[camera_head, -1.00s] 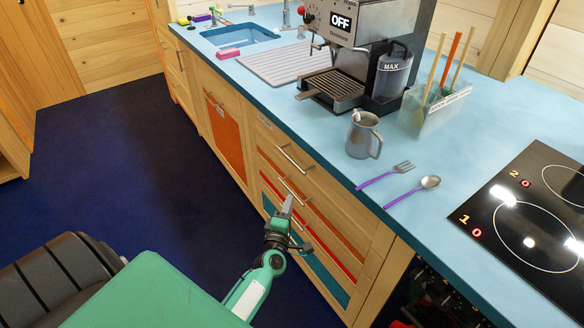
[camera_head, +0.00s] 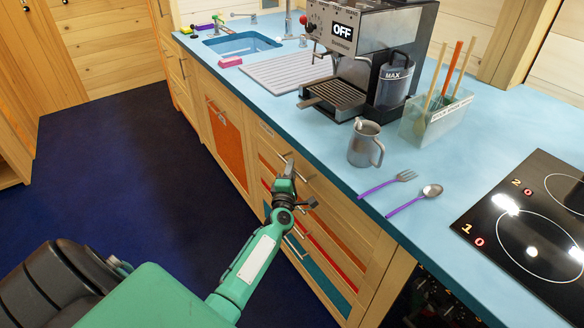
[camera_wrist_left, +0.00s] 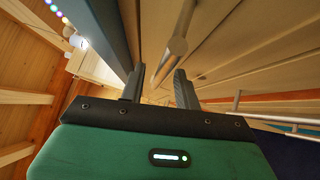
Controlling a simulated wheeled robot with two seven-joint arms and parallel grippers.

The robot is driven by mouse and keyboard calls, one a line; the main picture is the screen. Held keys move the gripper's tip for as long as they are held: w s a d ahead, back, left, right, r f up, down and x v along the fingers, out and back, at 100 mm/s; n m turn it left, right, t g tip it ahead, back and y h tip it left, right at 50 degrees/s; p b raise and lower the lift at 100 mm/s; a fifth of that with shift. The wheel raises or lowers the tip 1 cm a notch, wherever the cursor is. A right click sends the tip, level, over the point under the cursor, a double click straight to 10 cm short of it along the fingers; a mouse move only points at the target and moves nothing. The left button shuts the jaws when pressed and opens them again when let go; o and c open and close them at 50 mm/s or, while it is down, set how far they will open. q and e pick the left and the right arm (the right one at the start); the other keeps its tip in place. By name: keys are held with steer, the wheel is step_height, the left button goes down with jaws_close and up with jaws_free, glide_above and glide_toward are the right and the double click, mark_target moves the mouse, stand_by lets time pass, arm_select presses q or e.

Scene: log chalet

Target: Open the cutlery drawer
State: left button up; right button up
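The drawer stack (camera_head: 345,222) is under the blue counter, with wooden fronts and orange, red and teal panels. Its drawers look shut. The top drawer front (camera_head: 330,190) has a metal bar handle, partly hidden behind my left gripper (camera_head: 287,166) in the head view. In the left wrist view, my left gripper (camera_wrist_left: 160,84) is open, its two dark fingers apart. The metal handle bar (camera_wrist_left: 178,42) shows just beyond the fingertips, running toward the gap between them. I cannot tell whether it is between the fingers. My right gripper is not in view.
On the counter (camera_head: 320,140) stand a coffee machine (camera_head: 345,70), a metal jug (camera_head: 364,145), a utensil holder (camera_head: 435,118), a fork (camera_head: 387,184) and a spoon (camera_head: 414,200). A cooktop (camera_head: 530,220) is at the right. The dark blue floor (camera_head: 130,160) left of the drawers is clear.

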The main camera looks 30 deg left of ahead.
arm_select(q)
steer(key=shift+x, duration=0.8)
steer(key=shift+c, duration=0.2)
jaws_close()
steer(key=shift+s, duration=0.15)
